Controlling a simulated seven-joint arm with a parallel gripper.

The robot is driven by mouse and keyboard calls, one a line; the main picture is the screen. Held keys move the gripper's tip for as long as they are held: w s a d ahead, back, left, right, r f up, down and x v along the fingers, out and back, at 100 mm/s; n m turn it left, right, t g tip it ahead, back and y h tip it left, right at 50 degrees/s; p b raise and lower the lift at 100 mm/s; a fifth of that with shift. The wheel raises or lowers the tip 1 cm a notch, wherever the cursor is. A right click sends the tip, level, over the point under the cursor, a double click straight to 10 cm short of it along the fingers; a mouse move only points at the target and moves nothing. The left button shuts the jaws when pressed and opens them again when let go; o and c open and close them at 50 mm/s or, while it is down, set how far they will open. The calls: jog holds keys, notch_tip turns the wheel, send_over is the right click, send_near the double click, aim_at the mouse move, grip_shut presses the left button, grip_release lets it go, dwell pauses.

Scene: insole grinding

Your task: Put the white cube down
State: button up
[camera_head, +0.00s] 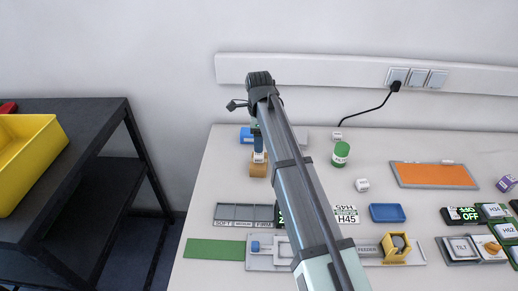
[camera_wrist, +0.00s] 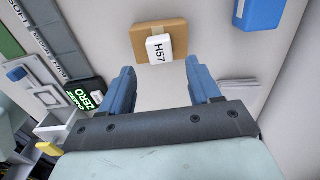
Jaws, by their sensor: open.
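The white cube (camera_wrist: 158,48), labelled H57, lies on the face of a tan block (camera_wrist: 143,34) in the wrist view. It also shows small in the head view, just below my gripper's fingers, with the tan block (camera_head: 258,170) under it. My gripper (camera_wrist: 160,67) is open, with its two blue fingers apart. The cube shows beyond the fingertips, centred between them, with a visible gap to each finger. In the head view my arm crosses the table and hides part of it; the blue fingers (camera_head: 257,141) show above the cube.
A blue block (camera_wrist: 262,10) stands near the tan block. Other white cubes (camera_head: 362,185) and a green-lidded jar (camera_head: 341,152) stand to the right. A grey strip of trays (camera_head: 244,214), a blue tray (camera_head: 387,212) and an orange pad (camera_head: 435,175) lie around.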

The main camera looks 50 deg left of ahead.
notch_tip(320, 180, up, 6)
jog(key=shift+f, duration=0.15)
